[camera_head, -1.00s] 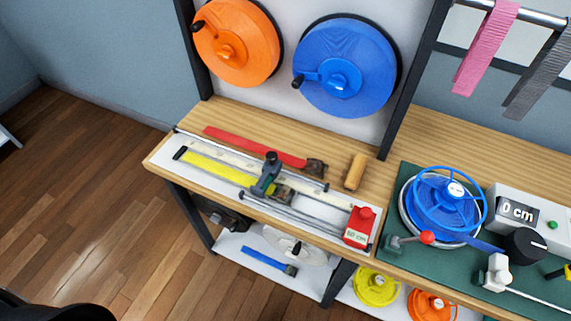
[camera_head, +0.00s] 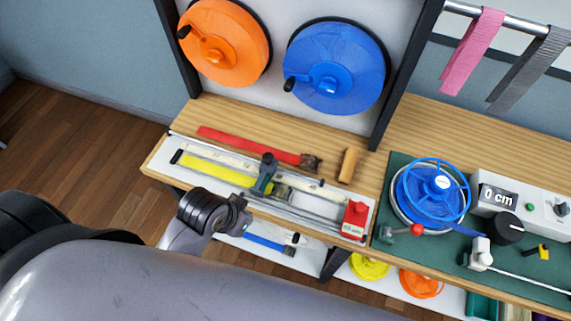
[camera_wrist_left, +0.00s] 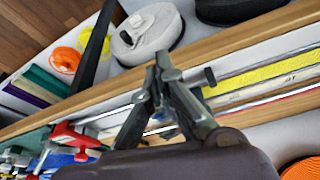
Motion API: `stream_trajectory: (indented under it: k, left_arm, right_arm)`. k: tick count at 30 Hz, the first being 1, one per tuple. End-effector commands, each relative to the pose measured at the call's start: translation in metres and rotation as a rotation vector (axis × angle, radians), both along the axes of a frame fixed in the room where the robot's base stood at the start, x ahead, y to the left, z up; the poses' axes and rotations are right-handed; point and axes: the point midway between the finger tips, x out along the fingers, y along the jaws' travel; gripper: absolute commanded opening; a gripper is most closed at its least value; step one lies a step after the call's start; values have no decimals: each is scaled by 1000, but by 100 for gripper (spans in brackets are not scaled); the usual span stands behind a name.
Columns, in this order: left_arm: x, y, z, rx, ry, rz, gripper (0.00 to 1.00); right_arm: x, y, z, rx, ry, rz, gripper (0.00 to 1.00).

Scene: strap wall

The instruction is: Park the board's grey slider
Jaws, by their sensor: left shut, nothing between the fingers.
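The board (camera_head: 330,226) is a long pale strip along the front edge of the wooden bench, with metal rails. The grey slider (camera_head: 265,174), with an upright dark handle, sits about midway along it, above the end of a yellow strap (camera_head: 215,170). A red block (camera_head: 355,217) with a cm label is at the board's right end. My left arm comes in from the lower left, its wrist in front of the bench edge. In the left wrist view my left gripper (camera_wrist_left: 162,66) is shut and empty, its fingers covering part of the board. My right gripper is not in view.
A red strap (camera_head: 250,144) and a wooden block (camera_head: 347,165) lie behind the board. A green mat (camera_head: 395,165) with a blue reel (camera_head: 432,190) is to the right. Orange and blue reels (camera_head: 333,65) hang on the back panel. A lower shelf holds more reels.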

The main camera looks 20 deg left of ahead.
Motion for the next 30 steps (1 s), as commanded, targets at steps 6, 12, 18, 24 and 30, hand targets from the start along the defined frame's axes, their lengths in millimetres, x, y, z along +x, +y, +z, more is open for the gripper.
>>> stream_trajectory:
  k: [6, 12, 18, 24, 30]
  left_arm:
    - [35, -41, 34, -53, -61, -276, 0]
    - [63, -70, 45, -73, -92, -544, 0]
    - [95, -85, 61, -52, -96, -895, 0]
    - [123, -67, 81, -14, -50, -1183, 0]
    - [138, -46, 98, -7, -14, -1304, 0]
  right_arm:
    - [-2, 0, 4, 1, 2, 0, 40]
    - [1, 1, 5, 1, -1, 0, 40]
    - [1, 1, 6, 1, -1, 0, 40]
    - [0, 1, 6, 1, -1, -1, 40]
    - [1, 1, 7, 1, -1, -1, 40]
